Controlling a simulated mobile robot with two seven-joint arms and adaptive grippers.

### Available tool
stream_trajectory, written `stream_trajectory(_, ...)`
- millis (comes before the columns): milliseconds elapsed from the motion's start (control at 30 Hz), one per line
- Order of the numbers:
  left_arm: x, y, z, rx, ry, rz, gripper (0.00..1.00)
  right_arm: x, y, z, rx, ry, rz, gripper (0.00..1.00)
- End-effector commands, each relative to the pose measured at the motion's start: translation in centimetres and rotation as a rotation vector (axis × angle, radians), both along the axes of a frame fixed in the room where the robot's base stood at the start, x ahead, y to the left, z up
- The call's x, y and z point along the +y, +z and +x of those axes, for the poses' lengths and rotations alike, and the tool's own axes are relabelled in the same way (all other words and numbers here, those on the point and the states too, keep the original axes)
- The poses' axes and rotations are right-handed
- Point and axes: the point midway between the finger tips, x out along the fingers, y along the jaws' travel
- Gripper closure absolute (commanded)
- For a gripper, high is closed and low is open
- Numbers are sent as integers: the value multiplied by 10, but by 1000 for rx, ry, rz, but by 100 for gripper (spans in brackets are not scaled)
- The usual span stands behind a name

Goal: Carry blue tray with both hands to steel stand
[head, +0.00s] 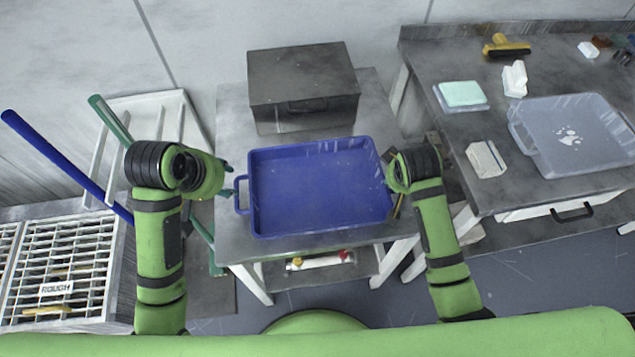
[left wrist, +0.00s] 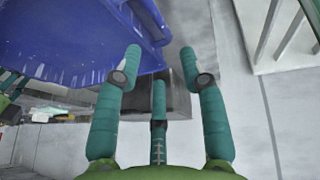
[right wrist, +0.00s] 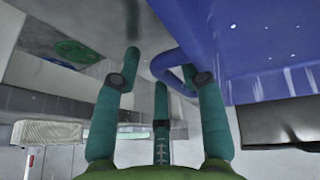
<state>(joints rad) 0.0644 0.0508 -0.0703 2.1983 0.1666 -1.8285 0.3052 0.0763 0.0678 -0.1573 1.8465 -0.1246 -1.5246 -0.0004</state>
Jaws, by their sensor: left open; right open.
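The blue tray (head: 318,190) lies empty and flat on a grey metal-topped table (head: 232,238). My left gripper (head: 229,181) is open at the tray's left handle (head: 241,195); the tray also shows in the left wrist view (left wrist: 60,40), its handle just beyond the fingertips. My right gripper is at the tray's right side, its fingers mostly hidden by my wrist in the head view. In the right wrist view the right gripper (right wrist: 160,60) is open, with the tray's looped blue handle (right wrist: 168,68) between its fingers. I cannot tell which surface is the steel stand.
A dark metal box (head: 303,85) stands behind the tray. The right workbench (head: 440,75) holds a clear bin (head: 570,135), a white block (head: 486,158) and a yellow tool (head: 507,46). A slatted white rack (head: 60,265) and a blue pole (head: 65,165) are at left.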

Motion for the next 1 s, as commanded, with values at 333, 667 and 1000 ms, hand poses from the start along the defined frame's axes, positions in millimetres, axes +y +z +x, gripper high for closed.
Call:
stream_trajectory(333, 3, 21, -10, 1, 1, -1, 59, 2, 11, -4, -3, 1, 0, 59)
stream_trajectory(667, 3, 21, -9, 1, 1, -1, 59, 11, 72, -31, -6, 2, 2, 59)
stream_trajectory(1000, 3, 21, -9, 1, 0, 0, 59, 17, 108, -47, -1, 1, 1, 59)
